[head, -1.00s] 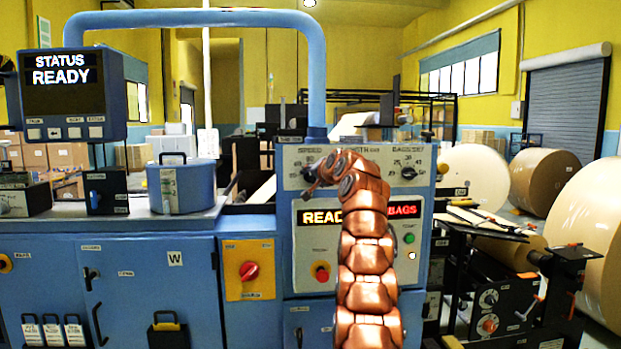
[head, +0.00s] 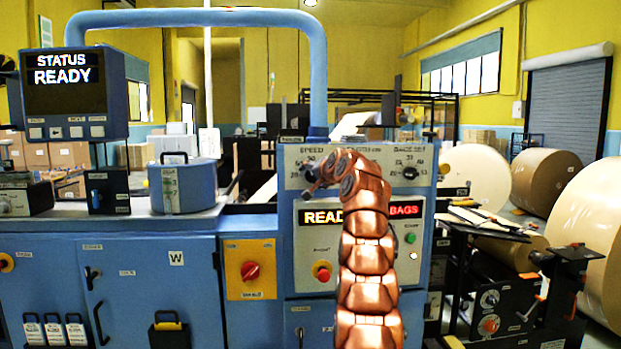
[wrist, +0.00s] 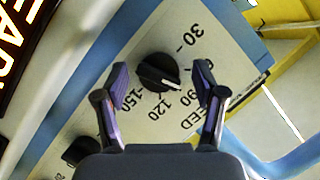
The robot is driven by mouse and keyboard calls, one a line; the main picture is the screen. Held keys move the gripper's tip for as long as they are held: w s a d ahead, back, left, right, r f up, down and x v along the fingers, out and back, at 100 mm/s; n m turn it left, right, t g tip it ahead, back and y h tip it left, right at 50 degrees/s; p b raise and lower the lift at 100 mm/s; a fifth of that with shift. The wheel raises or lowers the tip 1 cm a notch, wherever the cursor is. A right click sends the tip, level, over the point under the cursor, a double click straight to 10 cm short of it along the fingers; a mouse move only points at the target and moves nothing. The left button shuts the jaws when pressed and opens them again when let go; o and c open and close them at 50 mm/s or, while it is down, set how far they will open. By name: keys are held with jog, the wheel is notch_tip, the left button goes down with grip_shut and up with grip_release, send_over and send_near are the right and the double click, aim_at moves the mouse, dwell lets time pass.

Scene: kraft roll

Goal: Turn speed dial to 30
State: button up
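The speed dial (wrist: 157,72) is a round black knob with a white pointer line, on a pale panel in the wrist view. Printed marks 30, 90, 120 and 150 show around it; another, between 30 and 90, is partly hidden. The pointer aims to the lower right, roughly toward the 90 side and away from the 30. My gripper (wrist: 163,82) is open, one finger on each side of the knob, with visible gaps. In the head view my gripper (head: 322,182) is at the panel's upper left and largely covers the dial under the SPEED label.
A second black knob (wrist: 81,152) is at the lower left in the wrist view. In the head view the bags dial (head: 410,173) is right of my arm. The panel also has a red button (head: 322,272) and a green button (head: 410,239). A blue pipe (head: 318,80) rises behind.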

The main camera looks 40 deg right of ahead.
jog(key=shift+d, duration=0.1)
jog(key=shift+s+r, duration=0.1)
jog(key=shift+s, duration=0.05)
jog(key=shift+s, duration=0.1)
dwell(0.3)
jog(key=shift+s+a, duration=0.2)
jog(key=shift+s, duration=0.3)
jog(key=shift+s+a, duration=0.2)
jog(key=shift+s, duration=0.3)
jog(key=s+a, duration=0.4)
jog(key=s, duration=0.6)
dwell(0.5)
dwell(0.4)
